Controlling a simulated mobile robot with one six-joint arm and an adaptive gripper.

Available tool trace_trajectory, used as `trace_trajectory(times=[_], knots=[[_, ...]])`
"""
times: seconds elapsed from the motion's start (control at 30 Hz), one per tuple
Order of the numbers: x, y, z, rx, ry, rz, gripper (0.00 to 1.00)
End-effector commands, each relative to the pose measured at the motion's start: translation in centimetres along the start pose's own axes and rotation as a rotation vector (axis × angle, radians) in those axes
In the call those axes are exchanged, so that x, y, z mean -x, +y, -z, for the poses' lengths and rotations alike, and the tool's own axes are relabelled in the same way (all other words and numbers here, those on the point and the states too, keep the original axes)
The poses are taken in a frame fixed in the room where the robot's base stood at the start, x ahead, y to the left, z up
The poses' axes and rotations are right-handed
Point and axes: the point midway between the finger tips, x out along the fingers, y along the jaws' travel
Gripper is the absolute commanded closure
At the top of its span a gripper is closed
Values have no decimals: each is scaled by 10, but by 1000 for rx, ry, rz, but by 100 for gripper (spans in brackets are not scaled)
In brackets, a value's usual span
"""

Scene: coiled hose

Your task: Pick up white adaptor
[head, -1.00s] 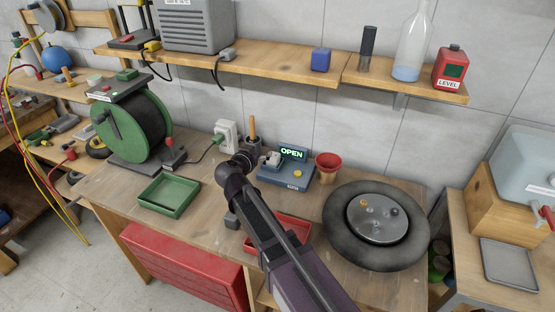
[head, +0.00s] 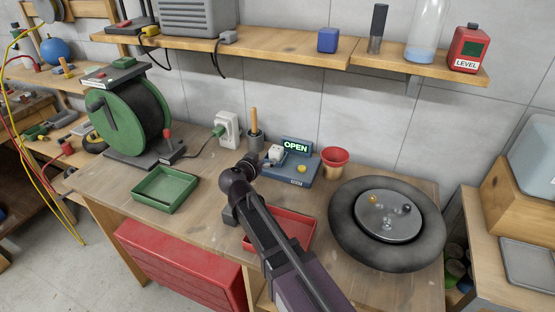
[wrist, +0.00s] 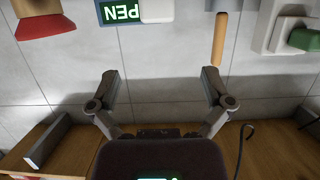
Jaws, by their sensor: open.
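A small white block (head: 276,152), which may be the white adaptor, sits on the blue device (head: 292,174) left of its OPEN sign. It also shows in the upside-down wrist view (wrist: 157,10), at the top edge and partly cut off. A white unit (head: 228,129) with a green plug is on the wall further left; I cannot tell for certain which one is the adaptor. My gripper (wrist: 160,78) is open and empty, its fingers wide apart against the bare wall. It touches neither white thing. In the head view my arm hides most of the fingers.
A wooden handle (head: 253,121) stands in a dark cup left of the device, and a red cup (head: 335,159) stands right of it. A green hose reel (head: 128,115), trays and a black tyre (head: 388,255) occupy the bench. A wooden shelf (head: 285,50) overhangs, with a hanging black cable.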

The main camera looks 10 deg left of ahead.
Motion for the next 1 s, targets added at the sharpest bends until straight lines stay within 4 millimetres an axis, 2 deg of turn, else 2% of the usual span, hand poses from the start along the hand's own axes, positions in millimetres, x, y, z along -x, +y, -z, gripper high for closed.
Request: trace_trajectory(times=[0.37, 0.53, 0.67, 1.0], knots=[[-1, 1, 0, 0, 0, -1, 0], [-9, 1, -1, -1, 0, -3, 0], [-23, 0, -2, -2, 0, -3, 0], [-73, 1, -2, -2, 0, -4, 0]])
